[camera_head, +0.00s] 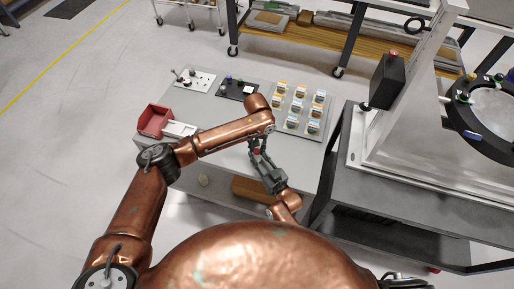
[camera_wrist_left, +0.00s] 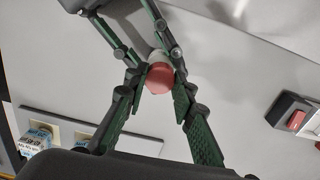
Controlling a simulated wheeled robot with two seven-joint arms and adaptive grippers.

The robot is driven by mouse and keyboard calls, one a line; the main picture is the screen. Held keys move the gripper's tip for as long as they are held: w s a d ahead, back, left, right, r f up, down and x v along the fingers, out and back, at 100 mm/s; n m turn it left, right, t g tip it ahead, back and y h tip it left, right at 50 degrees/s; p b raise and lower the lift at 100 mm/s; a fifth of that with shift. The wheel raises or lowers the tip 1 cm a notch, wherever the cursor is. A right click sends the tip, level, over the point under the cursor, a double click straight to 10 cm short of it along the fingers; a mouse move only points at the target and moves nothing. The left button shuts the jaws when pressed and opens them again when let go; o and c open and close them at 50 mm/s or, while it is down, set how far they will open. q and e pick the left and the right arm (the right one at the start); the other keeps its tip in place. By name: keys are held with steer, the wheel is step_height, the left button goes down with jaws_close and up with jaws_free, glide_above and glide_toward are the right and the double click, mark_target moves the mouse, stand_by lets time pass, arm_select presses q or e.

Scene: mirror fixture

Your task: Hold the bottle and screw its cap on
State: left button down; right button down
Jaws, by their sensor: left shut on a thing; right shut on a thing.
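The red cap (camera_wrist_left: 160,78) sits in line with the white bottle (camera_wrist_left: 157,56), of which only a small part shows behind it in the left wrist view. The cap is seated at or against the bottle's top; whether its thread is engaged cannot be told. My left gripper (camera_wrist_left: 160,82) has its green-padded fingers on both sides of the cap, shut on it. My right gripper (camera_head: 258,152) comes from below in the head view and is shut on the bottle. The fingers of both grippers hide most of the bottle.
A grey table (camera_head: 222,148) lies under the grippers. A tray (camera_head: 279,125) with several small boxes stands right of them. A red bin (camera_head: 154,121) is at the left, with two small panels behind. A dark bench (camera_head: 400,205) with the mirror fixture (camera_head: 492,118) stands at the right.

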arm_select(q)
steer(key=m, duration=1.3)
steer(key=shift+m, duration=0.3)
steer(key=c, duration=1.5)
jaws_free()
steer(key=shift+c, duration=0.2)
step_height(320, 180, up, 12)
